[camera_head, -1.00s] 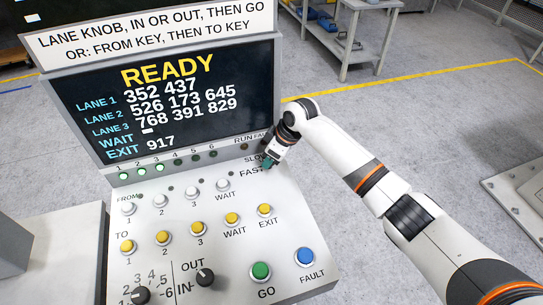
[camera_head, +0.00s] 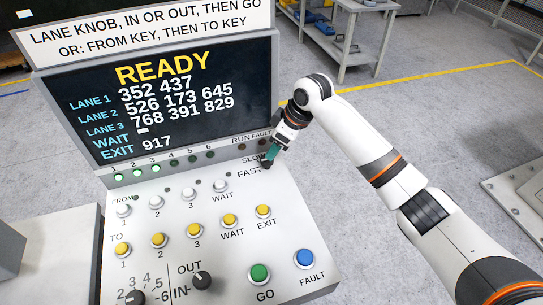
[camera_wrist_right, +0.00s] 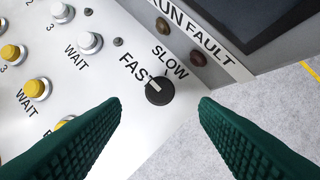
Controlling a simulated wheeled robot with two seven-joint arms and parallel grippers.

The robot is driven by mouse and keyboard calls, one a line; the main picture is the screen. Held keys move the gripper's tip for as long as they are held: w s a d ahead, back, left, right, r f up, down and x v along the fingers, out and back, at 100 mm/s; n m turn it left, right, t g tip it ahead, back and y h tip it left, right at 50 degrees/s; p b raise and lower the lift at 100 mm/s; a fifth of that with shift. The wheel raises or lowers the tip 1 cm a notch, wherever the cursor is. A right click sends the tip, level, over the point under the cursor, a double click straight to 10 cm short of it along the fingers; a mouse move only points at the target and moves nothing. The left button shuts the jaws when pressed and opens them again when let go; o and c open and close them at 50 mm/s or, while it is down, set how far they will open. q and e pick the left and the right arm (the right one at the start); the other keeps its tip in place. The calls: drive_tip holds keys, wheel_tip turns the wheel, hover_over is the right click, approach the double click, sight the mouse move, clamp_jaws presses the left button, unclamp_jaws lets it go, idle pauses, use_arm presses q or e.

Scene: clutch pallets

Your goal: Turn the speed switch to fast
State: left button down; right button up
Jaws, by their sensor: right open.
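The speed switch (camera_wrist_right: 160,91) is a small round black knob with a white pointer mark, near the panel's right edge in the right wrist view. Its pointer is turned toward the FAST label (camera_wrist_right: 136,70), and the SLOW label (camera_wrist_right: 170,62) is above it. My right gripper (camera_wrist_right: 160,103) has two green ridged fingers, wide apart and empty, with the knob showing between their tips. In the head view my right gripper (camera_head: 270,157) hangs over the panel's right edge and largely hides the knob. Any gap in height between fingertips and knob is hard to judge. My left gripper is not in view.
The control panel (camera_head: 220,253) carries white and yellow buttons left of the switch. The green GO button (camera_head: 260,272) and blue FAULT button (camera_head: 304,259) are nearer. The screen (camera_head: 255,85) rises behind the switch. Open floor lies right of the panel.

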drive_tip(key=b+v, duration=0.1)
drive_tip(key=v, duration=0.4)
drive_tip(key=shift+s+d+r, duration=0.1)
drive_tip(key=shift+r, duration=0.25)
